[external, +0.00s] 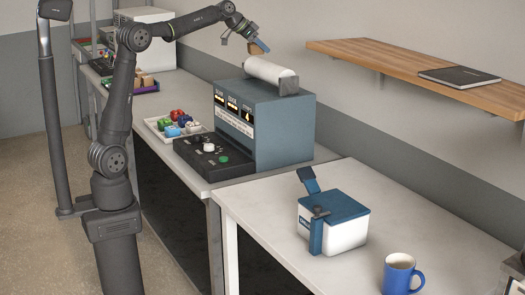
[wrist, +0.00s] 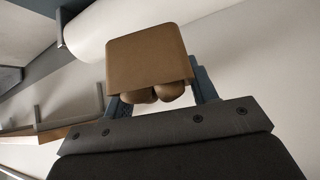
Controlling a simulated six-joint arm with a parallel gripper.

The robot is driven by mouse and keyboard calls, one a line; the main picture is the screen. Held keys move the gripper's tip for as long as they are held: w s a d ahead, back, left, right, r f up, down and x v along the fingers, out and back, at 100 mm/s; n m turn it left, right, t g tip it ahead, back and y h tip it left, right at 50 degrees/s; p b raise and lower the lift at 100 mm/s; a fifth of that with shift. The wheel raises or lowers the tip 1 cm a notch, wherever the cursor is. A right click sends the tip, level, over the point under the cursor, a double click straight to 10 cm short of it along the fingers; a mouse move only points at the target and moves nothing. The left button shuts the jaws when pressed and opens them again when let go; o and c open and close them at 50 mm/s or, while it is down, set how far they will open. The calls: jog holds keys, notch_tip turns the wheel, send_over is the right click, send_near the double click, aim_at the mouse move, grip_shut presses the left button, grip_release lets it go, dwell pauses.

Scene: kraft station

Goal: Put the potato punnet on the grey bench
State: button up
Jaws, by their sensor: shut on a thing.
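My gripper (external: 259,45) is high above the bench, near the roll on top of the blue-grey machine. It is shut on the potato punnet, a small brown box (external: 253,49). In the wrist view the punnet (wrist: 148,58) sits between the blue fingers (wrist: 160,95), with rounded brown potatoes (wrist: 168,92) showing at its near edge. The punnet is in the air and looks tilted in the wrist view. A long bench with a grey top (external: 195,163) runs along the wall under the machine; a paler table (external: 270,215) adjoins it in front.
The machine (external: 285,125) carries a white roll (external: 270,72). A tray of coloured items (external: 160,130) lies beside it. A blue-and-white box (external: 340,235) and a blue mug (external: 398,275) stand on the paler table.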

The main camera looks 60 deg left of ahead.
jog(key=s+a+n+y, duration=0.1)
jog(key=s+a, duration=0.2)
jog(key=a, duration=1.2)
jog(key=s+a+n, duration=0.1)
jog(key=s+a, duration=0.3)
jog(key=a, duration=1)
jog(key=s+a+f+y, duration=0.1)
jog(key=s+a, duration=1.7)
jog(key=a, duration=0.5)
jog(key=shift+n, duration=0.4)
jog(key=shift+w+d+f, duration=0.1)
jog(key=shift+d+f, duration=0.05)
jog(key=shift+f, duration=6.2)
jog(key=shift+s+d+f, duration=0.1)
jog(key=shift+f, duration=6.25)
jog(key=shift+w+d+f, duration=0.1)
jog(key=shift+d+f, duration=0.05)
jog(key=shift+f, duration=6.2)
jog(key=shift+f, duration=0.25)
jog(key=o, duration=1.2)
jog(key=shift+f, duration=0.1)
